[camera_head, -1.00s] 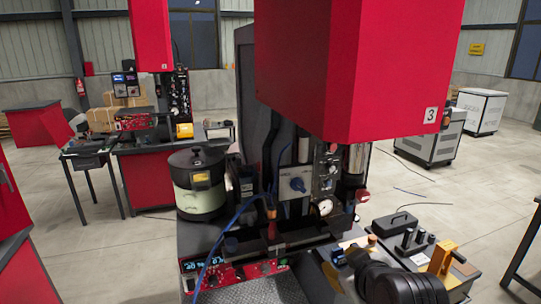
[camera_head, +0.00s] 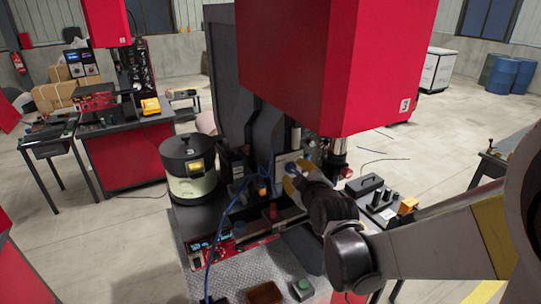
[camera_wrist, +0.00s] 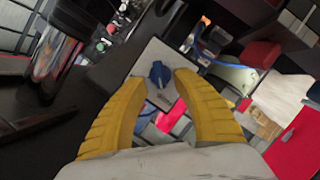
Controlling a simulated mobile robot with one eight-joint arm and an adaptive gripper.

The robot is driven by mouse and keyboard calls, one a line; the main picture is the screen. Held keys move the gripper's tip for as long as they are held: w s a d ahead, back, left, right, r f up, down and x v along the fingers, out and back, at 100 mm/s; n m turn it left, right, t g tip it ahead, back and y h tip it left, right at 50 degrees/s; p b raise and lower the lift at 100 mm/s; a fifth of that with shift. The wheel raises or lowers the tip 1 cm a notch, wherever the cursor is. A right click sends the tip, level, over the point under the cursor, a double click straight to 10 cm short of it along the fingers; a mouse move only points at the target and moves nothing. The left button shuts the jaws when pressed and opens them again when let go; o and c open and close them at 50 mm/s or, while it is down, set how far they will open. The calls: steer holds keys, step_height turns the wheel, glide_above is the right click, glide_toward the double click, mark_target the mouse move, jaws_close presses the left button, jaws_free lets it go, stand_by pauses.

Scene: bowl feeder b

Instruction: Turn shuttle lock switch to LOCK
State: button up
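The shuttle lock switch is a blue knob (camera_wrist: 159,74) on a pale square plate (camera_wrist: 154,56), seen in the wrist view. In the head view the plate (camera_head: 283,160) is partly hidden by my gripper (camera_head: 298,176), which is right in front of it. In the wrist view my gripper (camera_wrist: 158,82) has its two yellow fingers spread, one on each side of the knob. A gap shows between the knob and each finger, so it is not gripped. The plate's lettering is not readable now.
A red machine housing (camera_head: 325,65) hangs above the switch. A dark pot with a lid (camera_head: 188,168) stands to the left. A blue cable (camera_head: 213,235) runs in front. A black tray with posts (camera_head: 378,200) lies to the right.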

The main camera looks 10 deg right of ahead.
steer(key=shift+x, duration=1.45)
jaws_close()
steer(key=shift+s, duration=0.1)
